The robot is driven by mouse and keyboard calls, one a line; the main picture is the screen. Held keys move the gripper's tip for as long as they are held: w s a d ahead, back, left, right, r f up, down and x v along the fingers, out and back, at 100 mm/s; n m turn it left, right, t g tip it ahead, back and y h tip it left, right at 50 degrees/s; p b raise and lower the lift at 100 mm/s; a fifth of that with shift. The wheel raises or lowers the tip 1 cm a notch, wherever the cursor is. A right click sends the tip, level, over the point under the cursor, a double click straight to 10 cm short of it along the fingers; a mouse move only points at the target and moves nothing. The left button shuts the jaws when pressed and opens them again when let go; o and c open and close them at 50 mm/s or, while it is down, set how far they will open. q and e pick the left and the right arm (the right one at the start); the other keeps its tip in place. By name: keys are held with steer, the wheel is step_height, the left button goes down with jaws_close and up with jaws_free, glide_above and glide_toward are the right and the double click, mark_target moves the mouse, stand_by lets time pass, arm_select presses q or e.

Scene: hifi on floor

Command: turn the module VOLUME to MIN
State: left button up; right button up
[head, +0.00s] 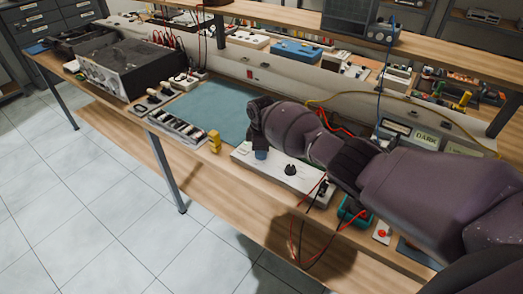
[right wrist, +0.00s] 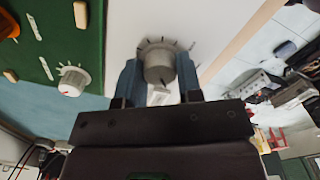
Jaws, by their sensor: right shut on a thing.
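A white module (head: 282,178) lies on the wooden bench with a black knob (head: 291,169) on its top. My right gripper (head: 260,153) points down onto the left part of this module. In the right wrist view my right gripper (right wrist: 160,75) has its two blue-grey fingers on either side of a grey round knob (right wrist: 158,62) and is shut on it. Tick marks fan around the knob on the white panel. A small label by the knob is too small to read, and the knob's pointer cannot be made out. My left gripper is in neither view.
A yellow object (head: 214,142) and a teal mat (head: 215,106) lie left of the module. A teal box (head: 352,211) with red and black leads is to its right. In the wrist view, a green panel (right wrist: 60,40) carries a pale knob (right wrist: 73,80).

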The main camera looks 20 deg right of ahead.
steer(key=shift+n, duration=0.5)
steer(key=o, duration=0.9)
steer(key=shift+r, duration=0.3)
steer(key=shift+r+p, duration=0.75)
steer(key=shift+r, duration=4.35)
